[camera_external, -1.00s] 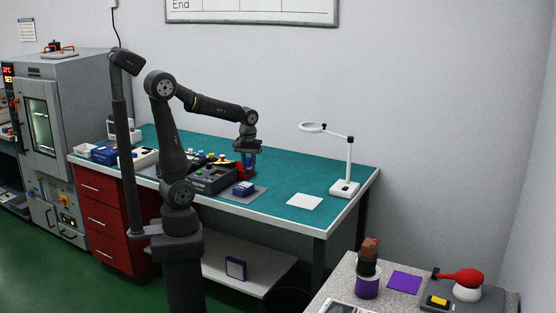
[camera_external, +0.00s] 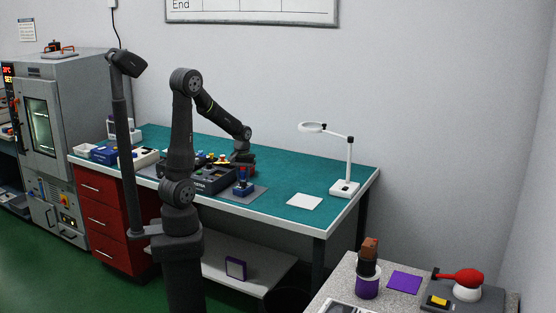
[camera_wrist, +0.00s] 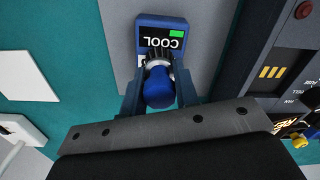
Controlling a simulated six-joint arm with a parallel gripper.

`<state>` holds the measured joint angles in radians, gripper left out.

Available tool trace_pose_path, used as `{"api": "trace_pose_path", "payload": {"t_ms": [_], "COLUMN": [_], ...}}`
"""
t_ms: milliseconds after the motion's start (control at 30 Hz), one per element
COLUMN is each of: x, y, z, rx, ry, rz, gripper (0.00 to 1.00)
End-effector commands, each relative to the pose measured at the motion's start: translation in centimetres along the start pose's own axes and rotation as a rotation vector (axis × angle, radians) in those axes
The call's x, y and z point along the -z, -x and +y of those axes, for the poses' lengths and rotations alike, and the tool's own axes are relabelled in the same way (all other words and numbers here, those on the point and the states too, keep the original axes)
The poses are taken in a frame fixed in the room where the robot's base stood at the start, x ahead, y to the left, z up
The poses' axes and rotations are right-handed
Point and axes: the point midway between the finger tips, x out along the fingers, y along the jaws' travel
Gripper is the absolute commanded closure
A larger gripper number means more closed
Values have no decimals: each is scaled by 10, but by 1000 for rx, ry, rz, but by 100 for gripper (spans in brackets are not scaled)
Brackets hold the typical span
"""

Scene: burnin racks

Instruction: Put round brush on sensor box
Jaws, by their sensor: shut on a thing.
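The round brush, with a blue rounded handle (camera_wrist: 158,90) and a pale collar with dark bristles, is between the fingers of my gripper (camera_wrist: 160,75) in the wrist view. My gripper is shut on it. The sensor box (camera_wrist: 163,35) is a small blue box with a dark face, the word COOL and a green indicator. The brush's bristle end overlaps the box's near edge in that view. In the external view the brush (camera_external: 242,176) is upright at the sensor box (camera_external: 242,190), below my gripper (camera_external: 243,166). I cannot tell whether they touch.
The sensor box lies on a grey mat (camera_external: 260,191) on the teal bench. A dark instrument with knobs (camera_external: 212,181) stands close to its left. A white square plate (camera_external: 304,202) and a white magnifier lamp (camera_external: 344,188) are farther right, with clear bench between.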

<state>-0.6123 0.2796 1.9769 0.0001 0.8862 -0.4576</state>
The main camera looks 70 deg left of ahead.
Motion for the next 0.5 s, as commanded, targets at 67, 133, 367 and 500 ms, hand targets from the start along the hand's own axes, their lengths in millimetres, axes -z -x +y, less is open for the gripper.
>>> {"api": "trace_pose_path", "payload": {"t_ms": [67, 133, 367, 500], "x": [0, 0, 0, 0], "y": [-2, -1, -4, -4], "z": [0, 0, 0, 0], "rx": [-1, -1, 0, -1], "ry": [0, 0, 0, 0], "rz": [1, 2, 1, 2], "gripper": [95, 95, 95, 50]}}
